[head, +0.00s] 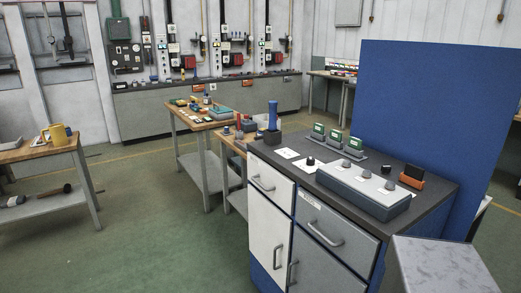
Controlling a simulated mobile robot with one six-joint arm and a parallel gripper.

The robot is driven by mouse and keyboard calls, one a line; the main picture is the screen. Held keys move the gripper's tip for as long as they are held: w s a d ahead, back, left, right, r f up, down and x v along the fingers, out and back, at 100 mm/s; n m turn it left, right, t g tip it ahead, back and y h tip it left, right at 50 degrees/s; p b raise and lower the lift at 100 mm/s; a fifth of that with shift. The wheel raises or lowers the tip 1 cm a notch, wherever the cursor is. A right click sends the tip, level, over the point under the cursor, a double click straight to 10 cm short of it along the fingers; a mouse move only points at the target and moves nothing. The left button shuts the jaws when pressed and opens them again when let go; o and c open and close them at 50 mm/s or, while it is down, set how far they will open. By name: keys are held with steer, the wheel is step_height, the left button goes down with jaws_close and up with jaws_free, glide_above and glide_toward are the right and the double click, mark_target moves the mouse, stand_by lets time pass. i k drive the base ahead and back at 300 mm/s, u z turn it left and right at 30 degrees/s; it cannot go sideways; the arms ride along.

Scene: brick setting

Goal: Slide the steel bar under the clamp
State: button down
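I cannot make out a steel bar or a clamp for certain in the head view. Small tools and parts lie on a wooden workbench (222,121) in the middle distance, too small to tell apart. A lower wooden bench partly behind the cabinet holds a grey and red item (246,123), which I cannot identify. My gripper is not in view.
A blue cabinet (313,245) with a dark top carries a grey control box (362,190). A blue panel (425,110) rises behind it. A grey block (445,265) stands at bottom right. Green floor (150,235) is clear between.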

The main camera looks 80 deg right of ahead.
mark_target(242, 145)
steer(key=u, duration=0.65)
steer(key=k, duration=0.15)
steer(key=z, duration=2.4)
steer(key=k, duration=0.7)
steer(key=z, duration=0.25)
steer(key=i, duration=1.4)
steer(key=u, duration=0.45)
steer(key=i, duration=0.6)
steer(key=u, duration=0.3)
